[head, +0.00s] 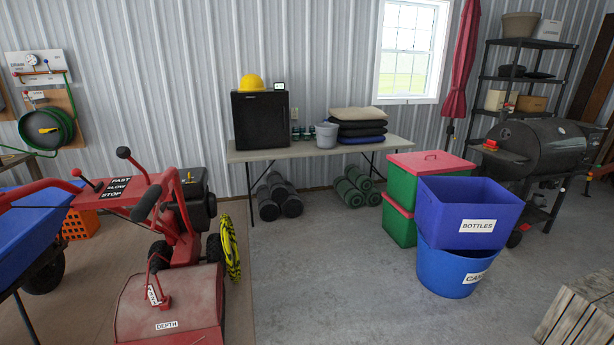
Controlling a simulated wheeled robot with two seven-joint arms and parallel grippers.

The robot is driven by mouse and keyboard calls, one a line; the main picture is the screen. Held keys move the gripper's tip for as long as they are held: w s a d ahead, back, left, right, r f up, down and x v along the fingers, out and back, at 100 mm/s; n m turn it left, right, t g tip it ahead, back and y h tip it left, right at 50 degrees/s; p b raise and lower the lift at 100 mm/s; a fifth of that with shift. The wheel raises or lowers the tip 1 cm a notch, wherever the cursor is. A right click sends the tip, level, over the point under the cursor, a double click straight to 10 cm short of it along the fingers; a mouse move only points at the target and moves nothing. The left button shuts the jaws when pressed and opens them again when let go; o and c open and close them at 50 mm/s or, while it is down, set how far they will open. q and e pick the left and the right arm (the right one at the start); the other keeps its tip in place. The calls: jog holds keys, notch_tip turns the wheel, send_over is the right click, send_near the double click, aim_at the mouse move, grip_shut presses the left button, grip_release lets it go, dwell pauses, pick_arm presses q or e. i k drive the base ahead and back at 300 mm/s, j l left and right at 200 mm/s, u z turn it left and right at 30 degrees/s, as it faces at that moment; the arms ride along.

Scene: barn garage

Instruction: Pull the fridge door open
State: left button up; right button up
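A small black fridge (261,121) stands on the left end of a long grey folding table (300,152) against the back wall. Its front faces me and its door looks shut. A yellow hard hat (251,83) and a small dark-framed display (279,86) sit on top of it. I cannot make out a handle at this distance. Neither of my grippers is in the head view, and nothing of mine touches the fridge.
Blue bins (470,212) and green crates (400,228) stand right. A grey bucket (326,135) and folded pads (360,125) share the table. Bare floor (320,270) lies between.

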aim_at(261, 120)
jog(key=i, duration=3.55)
